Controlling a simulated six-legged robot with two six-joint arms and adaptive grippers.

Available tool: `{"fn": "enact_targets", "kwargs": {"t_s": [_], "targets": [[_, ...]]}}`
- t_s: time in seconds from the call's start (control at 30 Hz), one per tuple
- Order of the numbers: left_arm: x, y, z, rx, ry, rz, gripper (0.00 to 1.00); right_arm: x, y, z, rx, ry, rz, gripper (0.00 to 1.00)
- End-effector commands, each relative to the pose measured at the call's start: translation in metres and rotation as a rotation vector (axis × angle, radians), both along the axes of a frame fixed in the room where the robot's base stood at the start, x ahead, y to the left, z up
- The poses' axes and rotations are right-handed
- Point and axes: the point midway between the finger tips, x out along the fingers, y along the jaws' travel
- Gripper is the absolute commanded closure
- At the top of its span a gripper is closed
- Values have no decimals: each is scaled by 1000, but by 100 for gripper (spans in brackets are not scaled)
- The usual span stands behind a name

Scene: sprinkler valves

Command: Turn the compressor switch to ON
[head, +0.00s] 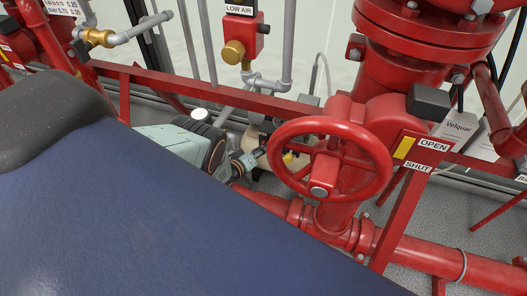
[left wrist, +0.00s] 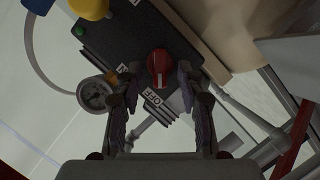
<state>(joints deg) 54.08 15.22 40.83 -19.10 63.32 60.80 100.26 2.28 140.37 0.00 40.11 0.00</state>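The compressor switch is a red knob (left wrist: 158,68) on a dark panel (left wrist: 140,35) in the left wrist view. An OFF label (left wrist: 153,98) sits just below it, and another label (left wrist: 122,69), partly hidden, is to its left. My left gripper (head: 250,157) reaches down to the compressor (head: 268,140) behind the large red wheel in the head view. In the left wrist view its two fingers are open, one on each side of the knob, with gaps visible. My right gripper is not in view.
A red handwheel (head: 330,160) with OPEN and SHUT signs stands close right of my left gripper. A red rail (head: 210,93) crosses behind my arm. A round gauge (left wrist: 93,95), a green button (left wrist: 78,31) and a yellow part (left wrist: 90,8) are near the switch.

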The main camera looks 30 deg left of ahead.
Motion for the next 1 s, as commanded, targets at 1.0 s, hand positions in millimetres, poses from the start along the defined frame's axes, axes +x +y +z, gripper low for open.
{"fn": "enact_targets", "kwargs": {"t_s": [1.0], "targets": [[10,-1,-2,0,1,1,100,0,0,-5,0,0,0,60]]}}
